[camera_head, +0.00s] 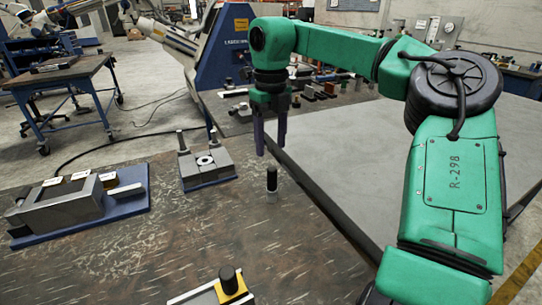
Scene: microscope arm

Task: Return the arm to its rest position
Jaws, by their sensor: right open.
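My right arm is green and reaches in from the right, bent over the table. My right gripper (270,148) hangs pointing down with its two dark purple fingers apart and nothing between them. A small upright post with a black top and a pale base (271,180) stands on the table just below the fingertips, apart from them. My left gripper is not in view.
A grey fixture on a blue plate (70,205) stands at the left, with a smaller two-post fixture (207,165) near the middle. A black-knobbed block (232,281) is at the front edge. The grey table top (345,150) is mostly clear.

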